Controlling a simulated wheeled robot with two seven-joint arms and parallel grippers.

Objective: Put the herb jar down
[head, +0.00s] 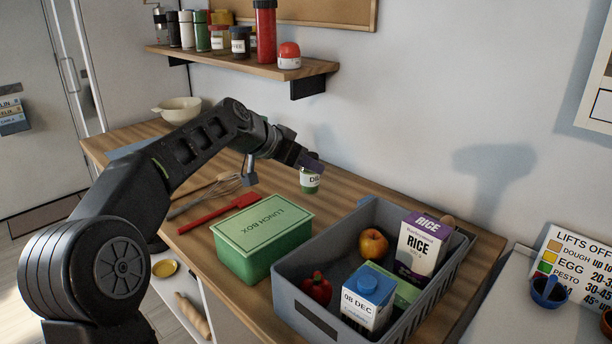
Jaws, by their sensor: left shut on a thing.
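The herb jar (310,183) is a small green jar with a white label that begins "DIL". It is upright at or just above the wooden counter, behind the grey crate. My left gripper (308,163) reaches in from the left and is shut on the jar near its top. The fingers partly hide the jar's upper part. I cannot tell whether the jar's base touches the counter (345,187). My right gripper is not in view.
A grey crate (305,310) holds a rice box, a carton, an apple and a red pepper. A green lunch box (262,235), a red spatula (222,212) and a whisk (215,188) lie left of it. A wall shelf (250,66) with several jars hangs above.

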